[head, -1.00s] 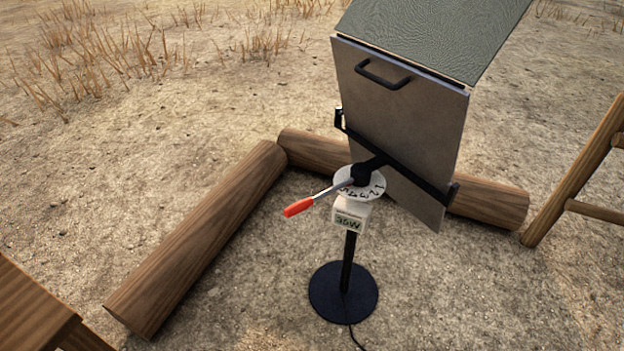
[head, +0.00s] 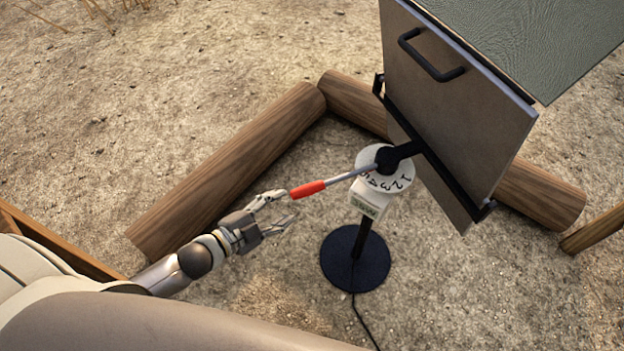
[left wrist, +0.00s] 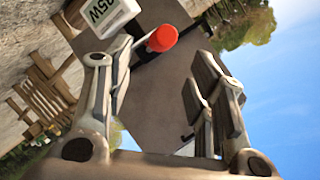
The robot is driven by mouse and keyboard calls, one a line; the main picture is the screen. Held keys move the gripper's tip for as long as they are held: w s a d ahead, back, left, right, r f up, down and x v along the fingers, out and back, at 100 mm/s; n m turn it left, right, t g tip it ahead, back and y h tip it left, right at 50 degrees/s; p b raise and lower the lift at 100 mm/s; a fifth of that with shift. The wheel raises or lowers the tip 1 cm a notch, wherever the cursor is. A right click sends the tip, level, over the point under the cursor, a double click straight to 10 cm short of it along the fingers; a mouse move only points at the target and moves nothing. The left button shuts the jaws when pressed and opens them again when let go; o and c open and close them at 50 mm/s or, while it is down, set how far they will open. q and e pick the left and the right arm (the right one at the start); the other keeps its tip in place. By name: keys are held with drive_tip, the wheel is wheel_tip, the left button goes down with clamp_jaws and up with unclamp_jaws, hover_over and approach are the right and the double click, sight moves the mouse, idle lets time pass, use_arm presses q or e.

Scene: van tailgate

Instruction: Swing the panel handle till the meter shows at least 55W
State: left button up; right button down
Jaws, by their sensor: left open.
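The handle has a red grip (head: 308,189) on a thin metal rod that runs to a round white dial (head: 388,171) with black numbers. Under the dial a white meter (head: 369,206) shows small text, hard to read here; in the left wrist view the meter (left wrist: 104,13) seems to read 35W. The panel (head: 455,105), with a black bar handle on its back, is joined to the stand. My left gripper (head: 288,208) is open and empty at the outer end of the red grip. In the left wrist view the grip's end (left wrist: 162,38) appears between the open fingers. My right gripper is out of view.
The stand's round black base (head: 355,262) rests on dry ground, with a cable running toward the front. Logs (head: 230,170) lie left of and behind the stand. A wooden piece (head: 60,245) is at the left edge, behind my arm.

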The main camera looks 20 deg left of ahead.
sight(308, 190)
use_arm(q)
drive_tip(key=x, duration=1)
drive_tip(key=shift+w, duration=0.2)
clamp_jaws()
